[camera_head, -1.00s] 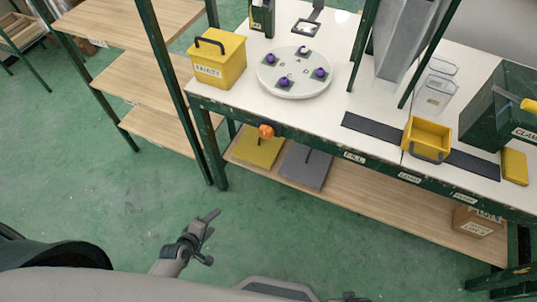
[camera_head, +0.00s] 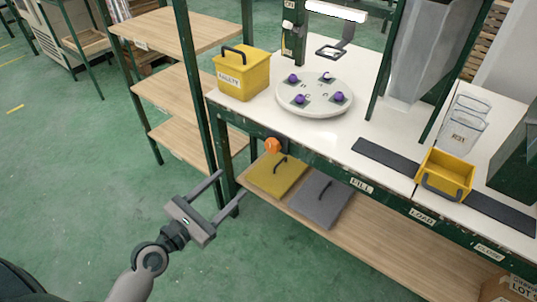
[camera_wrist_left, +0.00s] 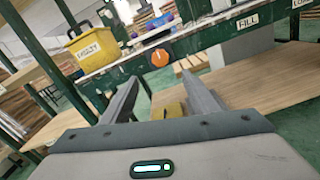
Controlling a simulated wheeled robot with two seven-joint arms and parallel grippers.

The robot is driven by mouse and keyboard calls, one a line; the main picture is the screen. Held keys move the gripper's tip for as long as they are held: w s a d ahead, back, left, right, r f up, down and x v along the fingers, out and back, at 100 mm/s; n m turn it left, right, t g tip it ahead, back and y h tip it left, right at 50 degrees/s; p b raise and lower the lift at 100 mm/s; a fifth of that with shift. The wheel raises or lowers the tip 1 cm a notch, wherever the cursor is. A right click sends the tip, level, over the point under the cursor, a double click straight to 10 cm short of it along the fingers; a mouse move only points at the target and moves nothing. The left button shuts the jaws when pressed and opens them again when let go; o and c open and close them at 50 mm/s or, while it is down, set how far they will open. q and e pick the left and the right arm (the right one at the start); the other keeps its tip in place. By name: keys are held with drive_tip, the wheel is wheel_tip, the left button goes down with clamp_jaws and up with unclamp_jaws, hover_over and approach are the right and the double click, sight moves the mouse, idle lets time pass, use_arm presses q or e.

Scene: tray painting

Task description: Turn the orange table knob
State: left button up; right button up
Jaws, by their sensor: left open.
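The orange table knob (camera_head: 272,146) is a round knob on the green front rail of the workbench, below the white round turntable (camera_head: 290,104). In the left wrist view the knob (camera_wrist_left: 160,57) shows ahead of the fingers, with a pale line across its face. My left gripper (camera_head: 231,186) is open and empty, to the lower left of the knob and apart from it. It also shows in the left wrist view (camera_wrist_left: 163,85). My right gripper is in neither current view.
A yellow bin labelled FAULTY (camera_head: 243,75) stands at the bench's left corner. A green post (camera_head: 197,90) rises left of the knob. Yellow (camera_head: 262,176) and grey (camera_head: 320,200) lids lie on the lower shelf. A yellow tray (camera_head: 446,172) sits on the dark strip. The floor at left is clear.

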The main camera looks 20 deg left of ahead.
sight(270, 148)
use_arm(q)
drive_tip(key=shift+w, duration=0.1)
drive_tip(key=x, duration=1.7)
drive_tip(key=shift+w+f, duration=0.1)
drive_tip(key=shift+c, duration=0.2)
drive_tip(key=c, duration=1)
